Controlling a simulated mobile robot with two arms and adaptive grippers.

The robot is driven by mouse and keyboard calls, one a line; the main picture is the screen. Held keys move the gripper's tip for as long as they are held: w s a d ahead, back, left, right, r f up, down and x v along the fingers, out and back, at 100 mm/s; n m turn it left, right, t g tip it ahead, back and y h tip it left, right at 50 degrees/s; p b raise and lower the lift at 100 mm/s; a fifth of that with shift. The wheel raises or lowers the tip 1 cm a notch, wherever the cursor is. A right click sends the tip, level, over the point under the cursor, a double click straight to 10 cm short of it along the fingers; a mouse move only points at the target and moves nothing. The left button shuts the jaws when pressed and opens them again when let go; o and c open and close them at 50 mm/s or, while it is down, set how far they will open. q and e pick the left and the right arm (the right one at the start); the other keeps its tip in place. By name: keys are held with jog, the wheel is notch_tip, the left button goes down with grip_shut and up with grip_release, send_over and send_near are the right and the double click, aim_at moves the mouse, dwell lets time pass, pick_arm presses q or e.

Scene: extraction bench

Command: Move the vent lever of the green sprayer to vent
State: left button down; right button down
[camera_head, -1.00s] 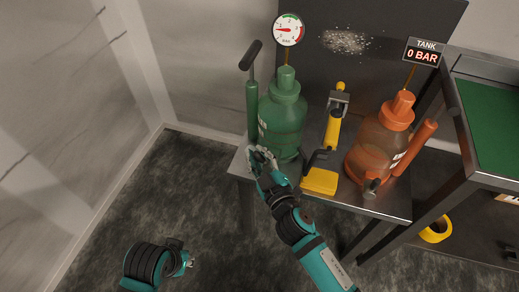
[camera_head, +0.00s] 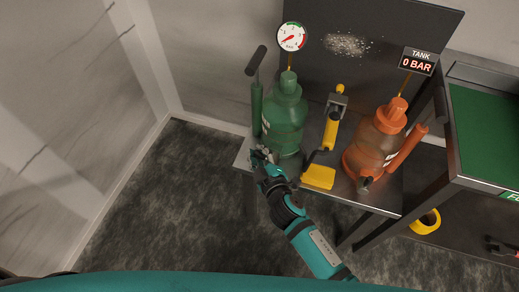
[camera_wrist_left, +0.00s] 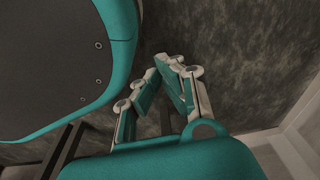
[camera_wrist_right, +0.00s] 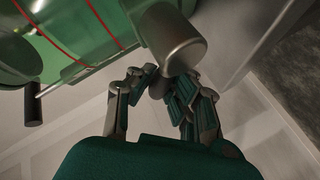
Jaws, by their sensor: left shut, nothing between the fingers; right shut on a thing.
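The green sprayer (camera_head: 285,125) stands upright at the left of the low metal bench, its round gauge (camera_head: 292,37) above it with the needle pointing lower left. My right gripper (camera_head: 261,153) is at the low front left of the sprayer. In the right wrist view its fingers (camera_wrist_right: 165,86) are shut on a small grey part, apparently the vent lever (camera_wrist_right: 157,89), just below a grey metal cylinder (camera_wrist_right: 172,36) on the green body. The fingers hide most of the lever, so its exact position cannot be told. My left gripper (camera_wrist_left: 170,64) is shut and empty, away from the bench.
An orange sprayer (camera_head: 374,145) stands at the right of the bench (camera_head: 385,200), with a "0 BAR" tank sign (camera_head: 418,61). A green-topped table (camera_head: 487,130) borders the right. The floor to the left is clear.

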pick_arm(q)
jog(key=shift+s+a+f, duration=0.1)
jog(key=shift+s+f, duration=0.25)
jog(key=shift+s, duration=0.15)
pick_arm(e)
jog(key=shift+s+f, duration=0.15)
jog(key=shift+f, duration=0.1)
jog(key=c, duration=1.2)
grip_release()
jog(key=shift+r, duration=0.15)
jog(key=shift+o, duration=0.2)
jog(key=v, duration=1.2)
